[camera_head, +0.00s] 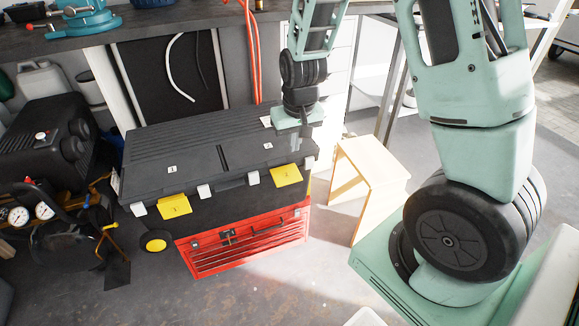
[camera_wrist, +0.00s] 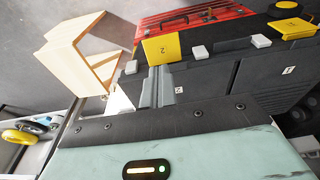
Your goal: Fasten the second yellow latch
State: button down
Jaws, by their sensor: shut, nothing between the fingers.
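The black toolbox (camera_head: 205,155) has two yellow latches on its front edge. The second yellow latch (camera_head: 286,175), on the right, carries a "2" and also shows in the wrist view (camera_wrist: 160,50). The first yellow latch (camera_head: 175,206), on the left, is also in the wrist view (camera_wrist: 292,28). I cannot tell how firmly either latch is closed. My gripper (camera_wrist: 156,80) is shut and empty, over the lid's right end and apart from the second latch.
A red toolbox (camera_head: 247,243) sits under the black one. A pale wooden stool (camera_head: 372,178) stands close on the right. A black compressor (camera_head: 45,140) and gauges crowd the left. The workbench (camera_head: 190,22) runs behind. Grey floor in front is open.

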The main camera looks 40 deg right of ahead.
aim_at(290, 181)
jog(key=f+b, duration=0.1)
jog(key=f, duration=0.3)
jog(key=w+f+b, duration=0.1)
jog(key=f, duration=0.4)
jog(key=w+f+b, duration=0.1)
jog(key=f, duration=0.3)
jog(key=shift+w+d+f, duration=0.2)
jog(key=shift+d+f, duration=0.05)
jog(key=shift+d, duration=0.1)
jog(key=shift+f, duration=0.1)
